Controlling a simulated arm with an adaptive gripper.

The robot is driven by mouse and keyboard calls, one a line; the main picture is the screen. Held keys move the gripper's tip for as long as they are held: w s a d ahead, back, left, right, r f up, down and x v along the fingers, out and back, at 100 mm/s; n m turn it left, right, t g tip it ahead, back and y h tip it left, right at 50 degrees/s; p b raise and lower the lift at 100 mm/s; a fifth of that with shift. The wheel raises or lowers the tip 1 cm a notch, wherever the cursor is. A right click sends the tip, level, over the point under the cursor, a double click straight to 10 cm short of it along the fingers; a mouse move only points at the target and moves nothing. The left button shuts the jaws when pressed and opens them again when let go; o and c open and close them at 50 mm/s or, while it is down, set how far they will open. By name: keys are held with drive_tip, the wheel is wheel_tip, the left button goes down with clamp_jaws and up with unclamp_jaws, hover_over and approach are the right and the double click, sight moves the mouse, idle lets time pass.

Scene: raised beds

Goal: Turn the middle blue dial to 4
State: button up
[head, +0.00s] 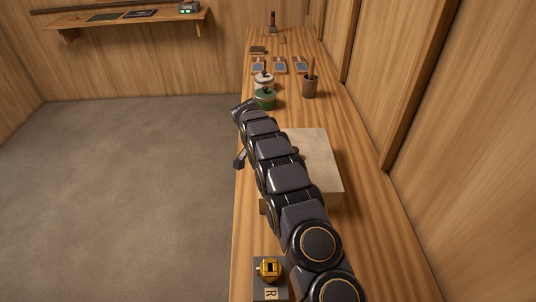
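I cannot make out a blue dial in the head view. A pale beige box (320,160) stands on the bench, partly covered by my arm. Its left side, towards the bench's open edge, is mostly hidden behind the arm. A small dark round part (296,150) shows beside the arm at the box; I cannot tell whether it belongs to the box. My arm reaches up the bench and bends at its far end. A small dark part, seemingly my gripper (239,162), shows left of the arm at the bench edge. Its fingers are too small to read.
A green pot (265,99), a pale lidded pot (263,80) and a brown cup with tools (310,87) stand beyond the box. Three small blue-grey plates (279,67) lie farther back. A yellow object (269,268) sits near. The floor (130,190) is clear.

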idle(0.4)
drive_tip(key=o, duration=1.1)
drive_tip(key=shift+r, duration=0.1)
drive_tip(key=v, duration=1.1)
drive_tip(key=shift+s+a+r, duration=0.15)
drive_tip(key=shift+r, duration=0.15)
